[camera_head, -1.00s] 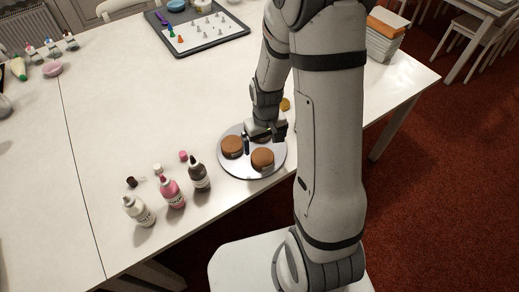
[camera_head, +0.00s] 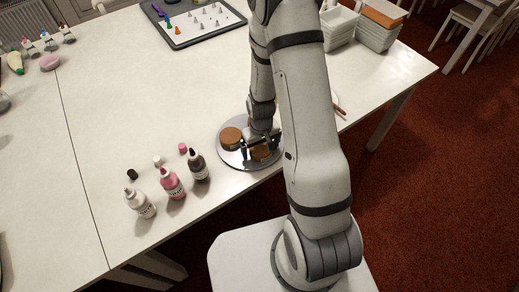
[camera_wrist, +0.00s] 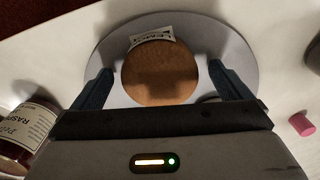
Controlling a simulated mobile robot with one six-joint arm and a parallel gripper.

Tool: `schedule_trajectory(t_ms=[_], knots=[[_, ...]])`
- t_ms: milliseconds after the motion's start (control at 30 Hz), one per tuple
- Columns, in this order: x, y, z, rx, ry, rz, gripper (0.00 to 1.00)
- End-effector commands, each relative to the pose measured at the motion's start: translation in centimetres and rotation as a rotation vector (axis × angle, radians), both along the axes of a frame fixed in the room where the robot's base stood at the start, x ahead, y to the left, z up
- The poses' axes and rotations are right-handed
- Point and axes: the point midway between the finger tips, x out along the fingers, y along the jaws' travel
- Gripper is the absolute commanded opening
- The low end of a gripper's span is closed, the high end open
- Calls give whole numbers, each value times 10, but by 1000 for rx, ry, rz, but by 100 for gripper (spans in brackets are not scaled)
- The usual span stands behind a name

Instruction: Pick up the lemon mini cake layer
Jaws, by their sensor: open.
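A round brown mini cake layer (camera_wrist: 160,75) lies on the grey turntable (camera_wrist: 100,52) in the wrist view. A small white label (camera_wrist: 152,38) at its far edge has lettering that seems to read lemon. In the head view this layer (camera_head: 261,153) is at the near side of the turntable (camera_head: 236,160), partly hidden by my gripper (camera_head: 262,143). My gripper (camera_wrist: 160,78) is open, its two dark fingers to either side of the layer with a gap on each side. A second brown layer (camera_head: 230,137) lies at the left of the turntable.
White, pink and dark bottles (camera_head: 171,184) stand left of the turntable, with loose caps (camera_head: 182,148) behind them. A bottle (camera_wrist: 27,133) and a pink cap (camera_wrist: 302,124) show in the wrist view. The table's front edge is close.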

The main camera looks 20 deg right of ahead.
Motion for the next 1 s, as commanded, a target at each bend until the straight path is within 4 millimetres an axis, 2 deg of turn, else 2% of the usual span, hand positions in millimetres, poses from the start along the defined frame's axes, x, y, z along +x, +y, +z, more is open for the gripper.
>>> schedule_trajectory(t_ms=[200, 800, 1000], knots=[[0, 0, 0, 0, -1, -1, 96], [0, -1, 0, 0, -1, -2, 49], [0, -1, 0, 0, -1, -2, 49]])
